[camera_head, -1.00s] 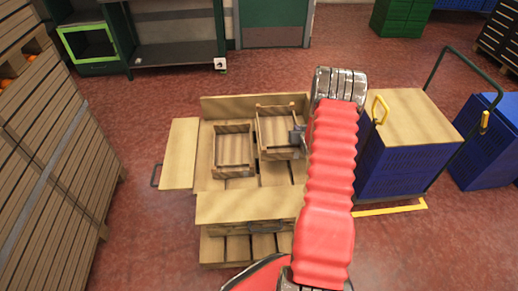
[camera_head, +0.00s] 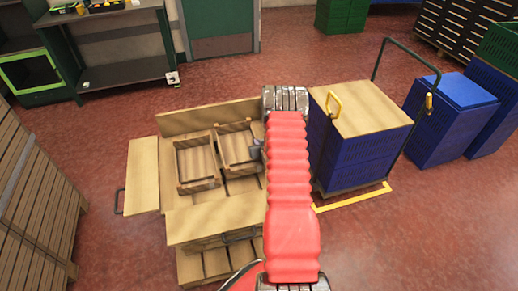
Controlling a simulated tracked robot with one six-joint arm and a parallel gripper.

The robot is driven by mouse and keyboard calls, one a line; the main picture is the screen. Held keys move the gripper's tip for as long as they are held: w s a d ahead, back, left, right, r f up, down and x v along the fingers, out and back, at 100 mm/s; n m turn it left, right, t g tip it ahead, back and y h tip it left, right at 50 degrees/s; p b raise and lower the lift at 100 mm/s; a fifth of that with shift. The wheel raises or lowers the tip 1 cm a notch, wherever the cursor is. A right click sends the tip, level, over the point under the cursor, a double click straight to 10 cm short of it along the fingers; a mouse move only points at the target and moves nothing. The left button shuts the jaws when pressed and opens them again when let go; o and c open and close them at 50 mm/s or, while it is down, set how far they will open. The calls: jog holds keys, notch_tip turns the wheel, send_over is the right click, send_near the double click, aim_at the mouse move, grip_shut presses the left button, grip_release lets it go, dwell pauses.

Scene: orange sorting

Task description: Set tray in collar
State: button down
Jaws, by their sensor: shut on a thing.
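A wooden collar with boards around it shows left of my arm; its back board (camera_head: 205,116) stands upright and its front board (camera_head: 218,218) shows its broad face. One open wooden tray (camera_head: 196,143) sits inside on the left. A second wooden tray (camera_head: 234,126) is at the right, close beside the first and slightly turned. My gripper (camera_head: 256,148) is shut on the right side of this second tray. The fingertips are small and partly hidden by my red arm. I cannot tell whether the held tray touches the collar floor.
A wooden side panel (camera_head: 144,172) with a dark handle sticks out left of the collar. A cart with blue crates (camera_head: 364,160) and a wooden top stands right of my arm. More blue crates (camera_head: 452,120) stand farther right. Stacked slatted wood (camera_head: 36,190) is at far left.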

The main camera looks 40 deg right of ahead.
jog(key=shift+f, duration=0.1)
jog(key=shift+f, duration=1.95)
jog(key=c, duration=1.9)
grip_release()
jog(key=shift+f, duration=0.15)
jog(key=shift+c, duration=0.2)
jog(key=shift+v, duration=6.05)
jog(key=shift+d, duration=0.1)
